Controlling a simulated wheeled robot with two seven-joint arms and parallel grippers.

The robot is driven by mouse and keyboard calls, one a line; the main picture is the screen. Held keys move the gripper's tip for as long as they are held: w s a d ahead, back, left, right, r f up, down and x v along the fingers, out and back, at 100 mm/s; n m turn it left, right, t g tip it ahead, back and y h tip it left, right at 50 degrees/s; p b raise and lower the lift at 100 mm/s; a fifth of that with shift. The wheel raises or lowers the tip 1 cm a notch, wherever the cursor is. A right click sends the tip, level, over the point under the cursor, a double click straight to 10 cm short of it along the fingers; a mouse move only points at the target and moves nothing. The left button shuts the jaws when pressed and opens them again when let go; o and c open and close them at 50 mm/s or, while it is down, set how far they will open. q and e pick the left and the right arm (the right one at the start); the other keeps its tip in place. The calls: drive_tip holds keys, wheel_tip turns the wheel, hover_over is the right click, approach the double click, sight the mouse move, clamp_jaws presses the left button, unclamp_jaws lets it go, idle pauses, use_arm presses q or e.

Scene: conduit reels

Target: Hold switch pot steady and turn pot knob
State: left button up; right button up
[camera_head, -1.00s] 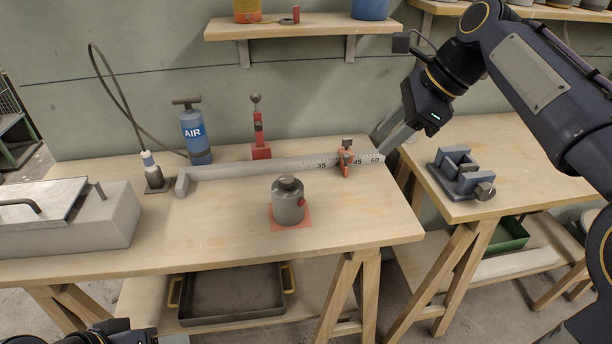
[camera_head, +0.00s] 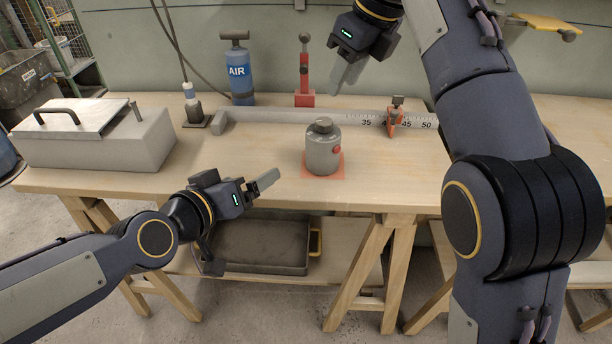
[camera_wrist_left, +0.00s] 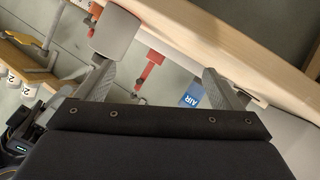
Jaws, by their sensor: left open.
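In the left wrist view the open fingers (camera_wrist_left: 162,86) show, with a grey body, probably the pot (camera_wrist_left: 114,36), beyond one fingertip. My right gripper (camera_head: 346,75) is above and behind the pot, pointing down-left; its finger gap is not clear.
A long ruler (camera_head: 290,117) with a red clamp (camera_head: 395,118) lies behind the pot. A red stand (camera_head: 304,80) and blue AIR bottle (camera_head: 239,72) are further back. A grey box (camera_head: 98,140) occupies the left. The bench (camera_head: 230,150) is clear left of the pot.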

sight(317, 160)
use_arm(q)
drive_tip(key=w+d+m+t, duration=0.1)
drive_tip(key=d, duration=0.2)
drive_tip(key=w+d+f+m+t, duration=0.1)
drive_tip(key=d, duration=0.2)
drive_tip(key=w+d+f+m+t, duration=0.1)
drive_tip(key=d, duration=0.2)
drive_tip(key=shift+w+d+m, duration=0.15)
drive_tip(key=shift+m, duration=0.25)
drive_tip(key=shift+d+m+t, duration=0.3)
drive_tip(key=shift+d+t, duration=0.2)
drive_tip(key=shift+d, duration=0.05)
drive_tip(key=shift+x, duration=3.75)
drive_tip(key=shift+r, duration=0.15)
drive_tip(key=shift+c, duration=0.2)
